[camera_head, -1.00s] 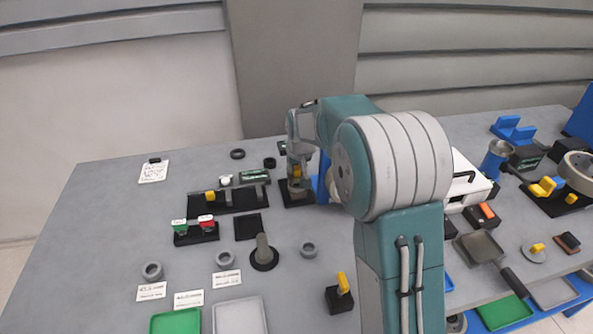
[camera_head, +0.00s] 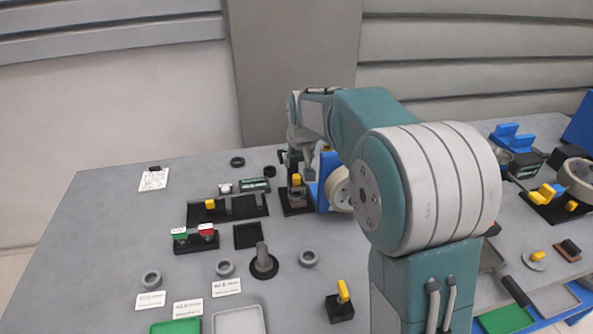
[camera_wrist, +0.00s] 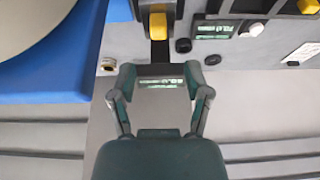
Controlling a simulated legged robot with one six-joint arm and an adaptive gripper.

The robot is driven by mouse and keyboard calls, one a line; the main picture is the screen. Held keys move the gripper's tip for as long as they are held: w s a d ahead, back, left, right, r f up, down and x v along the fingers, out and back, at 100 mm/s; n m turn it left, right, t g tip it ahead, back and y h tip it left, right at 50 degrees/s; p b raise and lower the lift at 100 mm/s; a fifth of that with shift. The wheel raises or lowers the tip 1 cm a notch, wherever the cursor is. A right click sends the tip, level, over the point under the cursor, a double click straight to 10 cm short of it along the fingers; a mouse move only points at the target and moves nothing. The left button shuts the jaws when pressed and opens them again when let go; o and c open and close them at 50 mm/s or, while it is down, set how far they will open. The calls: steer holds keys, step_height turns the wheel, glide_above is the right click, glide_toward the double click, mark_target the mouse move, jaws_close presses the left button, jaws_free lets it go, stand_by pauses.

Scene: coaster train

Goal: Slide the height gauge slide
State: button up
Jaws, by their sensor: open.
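What looks like the height gauge is a small device on a black base (camera_head: 297,206), right of the table's middle. Its yellow-topped slide (camera_head: 297,181) stands at the front; the yellow part also shows in the wrist view (camera_wrist: 183,45). I cannot tell the slide's exact height. A dark bar with a green-lit display (camera_wrist: 160,82) lies between the fingers in the wrist picture. My gripper (camera_wrist: 160,76) is open and empty, its fingers on either side of that bar in the picture. In the head view, my gripper (camera_head: 303,142) is above and behind the yellow part, apart from it.
A blue stand with a cream roll (camera_head: 340,188) is close on the right. A black rail fixture (camera_head: 228,208) with a yellow knob is on the left. A grey post on a round base (camera_head: 263,262) stands in front. The table's far left is mostly clear.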

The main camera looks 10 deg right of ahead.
steer(key=shift+v, duration=2.1)
steer(key=s+t, duration=0.1)
steer(key=s, duration=3.1)
steer(key=shift+s+r, duration=0.2)
steer(key=shift+s, duration=0.1)
